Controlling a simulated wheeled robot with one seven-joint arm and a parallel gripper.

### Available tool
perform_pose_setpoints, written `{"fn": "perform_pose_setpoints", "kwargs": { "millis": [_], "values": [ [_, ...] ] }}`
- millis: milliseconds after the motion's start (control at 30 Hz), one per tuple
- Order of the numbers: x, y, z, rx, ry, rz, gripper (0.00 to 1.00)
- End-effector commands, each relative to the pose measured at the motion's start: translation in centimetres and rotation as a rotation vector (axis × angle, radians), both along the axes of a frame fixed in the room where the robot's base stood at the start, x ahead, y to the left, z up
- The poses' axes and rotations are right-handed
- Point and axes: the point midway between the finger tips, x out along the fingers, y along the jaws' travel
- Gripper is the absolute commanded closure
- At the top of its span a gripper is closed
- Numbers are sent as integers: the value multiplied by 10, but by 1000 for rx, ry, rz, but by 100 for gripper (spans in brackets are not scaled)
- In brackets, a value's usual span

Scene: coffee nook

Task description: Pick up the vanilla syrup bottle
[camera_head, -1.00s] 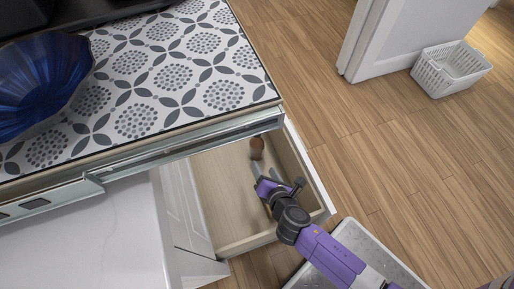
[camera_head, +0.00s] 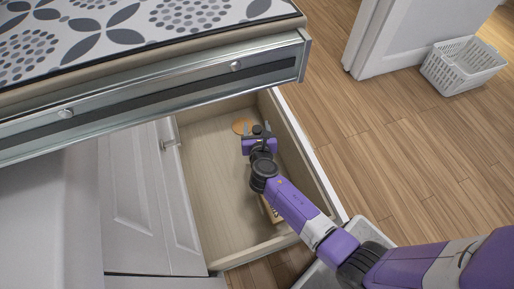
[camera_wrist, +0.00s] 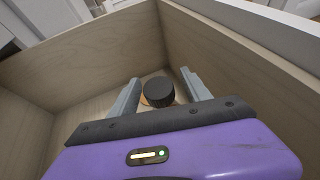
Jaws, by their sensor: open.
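A round black cap (camera_wrist: 159,91) shows between the fingers in the wrist view, with a bit of tan or orange showing beside it. I take it for the top of the vanilla syrup bottle; no label shows on it. In the head view the dark cap (camera_head: 257,130) is between the fingertips, inside the open drawer. My gripper (camera_head: 257,127) is open, with one finger on each side of the cap; it also shows in the wrist view (camera_wrist: 160,79). I cannot tell whether the fingers touch it. The bottle's body is mostly hidden.
The wooden drawer (camera_head: 215,185) has walls close around my gripper. An orange-brown round thing (camera_head: 241,126) lies near its far end. Another brown item (camera_head: 270,211) is partly hidden under my arm. The patterned countertop (camera_head: 120,30) overhangs at left. A white basket (camera_head: 462,68) stands on the floor.

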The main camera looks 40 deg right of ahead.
Motion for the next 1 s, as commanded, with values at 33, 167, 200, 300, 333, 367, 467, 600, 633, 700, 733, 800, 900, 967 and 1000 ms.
{"fn": "perform_pose_setpoints", "kwargs": {
  "millis": [33, 167, 200, 300, 333, 367, 467, 600, 633, 700, 733, 800, 900, 967, 1000],
  "values": [
    [4, -3, -4, 1, -2, -1, 44],
    [7, -6, -4, 1, -1, 1, 44],
    [7, -6, -4, 1, -1, 1, 44],
    [7, -6, -3, 2, 0, 1, 44],
    [7, -6, -3, 1, -1, 1, 44],
    [7, -6, -3, 1, -1, 1, 48],
    [7, -6, -3, 2, -1, 0, 68],
    [7, -5, -3, 2, -1, 0, 95],
    [7, -5, -3, 2, -1, 0, 100],
    [7, -5, -3, 2, -1, 0, 100],
    [7, -5, -3, 2, -1, 0, 100],
    [7, -5, -3, 2, -1, 0, 100],
    [7, -5, -3, 2, -1, 0, 100],
    [7, -5, -3, 2, -1, 0, 100],
    [7, -5, -3, 2, -1, 0, 100]
  ]
}}
